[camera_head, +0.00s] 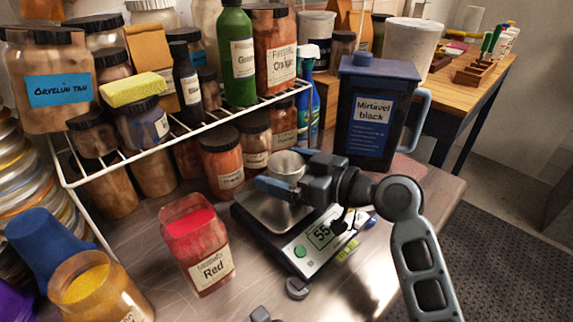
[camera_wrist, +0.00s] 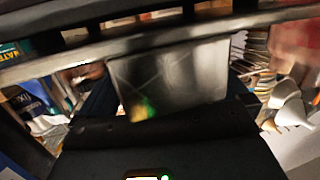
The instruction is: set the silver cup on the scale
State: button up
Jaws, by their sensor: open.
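The silver cup (camera_head: 287,164) is upright at the back of the scale's metal pan (camera_head: 277,212). Its base is hidden behind my gripper, so contact with the pan is not clear. The black scale (camera_head: 306,262) has a lit display that seems to start with 55. My gripper (camera_head: 272,186) is open, low over the pan, with a blue finger close beside the cup. In the wrist view a blurred grey metallic surface (camera_wrist: 170,78), likely the cup, fills the middle just beyond the dark gripper body.
A red dye jar (camera_head: 198,243) stands left of the scale. A dark Mirtavel black jug (camera_head: 372,112) stands behind right. A white wire shelf (camera_head: 190,131) with several jars runs behind left.

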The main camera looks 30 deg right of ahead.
jog(key=b+v, duration=0.2)
jog(key=v, duration=1)
jog(key=shift+d, duration=0.1)
dwell(0.9)
